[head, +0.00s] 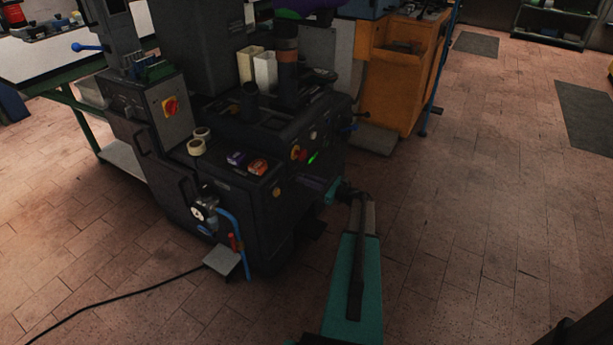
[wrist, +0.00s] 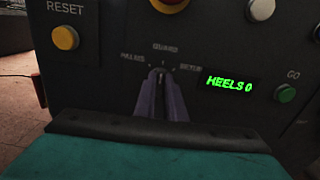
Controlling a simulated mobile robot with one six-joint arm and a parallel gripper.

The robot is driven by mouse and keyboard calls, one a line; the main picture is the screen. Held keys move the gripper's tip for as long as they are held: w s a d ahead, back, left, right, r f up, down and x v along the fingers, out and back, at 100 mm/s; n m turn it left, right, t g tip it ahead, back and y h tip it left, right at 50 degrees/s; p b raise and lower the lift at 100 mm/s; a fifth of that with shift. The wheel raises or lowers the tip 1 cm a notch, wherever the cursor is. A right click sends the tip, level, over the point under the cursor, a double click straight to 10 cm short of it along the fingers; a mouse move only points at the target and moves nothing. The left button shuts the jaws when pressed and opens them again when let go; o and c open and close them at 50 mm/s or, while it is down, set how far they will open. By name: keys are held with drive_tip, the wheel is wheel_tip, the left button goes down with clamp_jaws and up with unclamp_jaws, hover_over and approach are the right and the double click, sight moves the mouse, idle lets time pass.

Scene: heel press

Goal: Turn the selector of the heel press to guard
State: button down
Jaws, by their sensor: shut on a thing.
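The heel press (head: 245,205) is the dark machine at the middle left of the head view. Its panel fills the wrist view, with the selector (wrist: 160,77) at the centre under the word GUARD (wrist: 166,48). My gripper (wrist: 160,84) is shut on the selector, one finger on each side, and hides most of it. The bit that shows seems to stand upright, toward the GUARD mark; its exact angle is hard to tell. Other labels sit left and right of GUARD and are hard to read. In the head view my gripper (head: 328,188) reaches the press front; the selector cannot be made out there.
Around the selector are a yellow RESET button (wrist: 65,37), a red knob (wrist: 168,4), a green GO button (wrist: 286,93) and a green display reading HEELS 0 (wrist: 229,85). An orange cabinet (head: 393,85) stands behind the press. The floor to the right is open.

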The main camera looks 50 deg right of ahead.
idle(0.4)
drive_tip(key=c, duration=1.8)
unclamp_jaws()
drive_tip(key=shift+s, duration=0.1)
drive_tip(key=p+v, duration=0.1)
drive_tip(key=v, duration=1.2)
drive_tip(key=shift+s+d, duration=0.1)
drive_tip(key=shift+s, duration=0.25)
drive_tip(key=shift+w+f, duration=0.1)
